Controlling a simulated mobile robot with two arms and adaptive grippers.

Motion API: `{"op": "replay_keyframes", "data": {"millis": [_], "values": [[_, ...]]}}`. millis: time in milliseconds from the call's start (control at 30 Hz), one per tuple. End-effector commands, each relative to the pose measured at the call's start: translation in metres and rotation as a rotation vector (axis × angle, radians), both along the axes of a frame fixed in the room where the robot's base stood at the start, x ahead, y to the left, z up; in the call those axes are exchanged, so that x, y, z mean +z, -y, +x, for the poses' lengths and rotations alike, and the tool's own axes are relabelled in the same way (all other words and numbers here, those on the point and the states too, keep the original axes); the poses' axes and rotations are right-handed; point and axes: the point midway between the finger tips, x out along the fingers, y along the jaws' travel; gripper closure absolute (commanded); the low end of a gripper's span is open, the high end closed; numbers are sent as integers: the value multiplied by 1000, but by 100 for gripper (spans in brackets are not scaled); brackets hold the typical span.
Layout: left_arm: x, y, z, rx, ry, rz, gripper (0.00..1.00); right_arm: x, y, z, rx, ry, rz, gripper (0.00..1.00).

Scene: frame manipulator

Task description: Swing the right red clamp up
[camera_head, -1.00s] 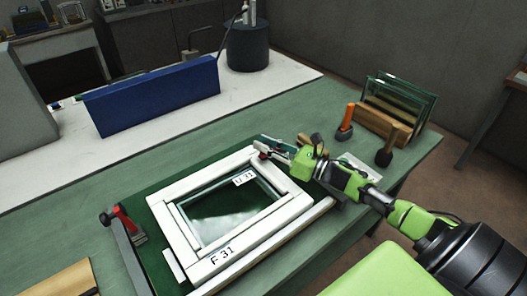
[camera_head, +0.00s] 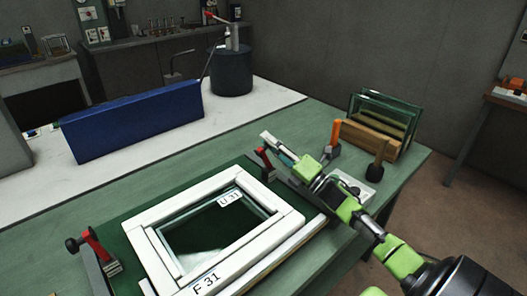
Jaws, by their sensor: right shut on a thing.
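The right red clamp (camera_head: 264,161) is at the far right corner of the white frame (camera_head: 290,225). Its red arm stands steeply up there, partly hidden by my gripper. My right gripper (camera_head: 274,145) reaches in from the right and is shut at the clamp; the exact contact is hard to see. The left red clamp (camera_head: 97,247) stands at the frame's left side, with a dark knob at its top. The white frame lies flat around a glass pane, with labels reading F 31 and U 31. My left gripper is not in view.
A hammer with an orange handle (camera_head: 336,133), a dark mallet (camera_head: 375,172) and a wooden rack (camera_head: 372,137) holding glass panes stand to the right of my gripper. A blue box (camera_head: 135,120) stands behind on the white table. Green bench (camera_head: 150,187) is clear behind the frame.

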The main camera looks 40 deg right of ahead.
Motion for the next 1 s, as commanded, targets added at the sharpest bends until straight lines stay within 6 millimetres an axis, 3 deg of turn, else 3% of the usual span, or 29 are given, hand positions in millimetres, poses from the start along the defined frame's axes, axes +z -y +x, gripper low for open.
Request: {"op": "replay_keyframes", "data": {"millis": [500, 1000], "values": [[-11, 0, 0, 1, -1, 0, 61, -7, 34, 3, -4, -28, 382, 100], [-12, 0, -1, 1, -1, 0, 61, -11, 41, 3, -3, -38, 476, 100]]}}
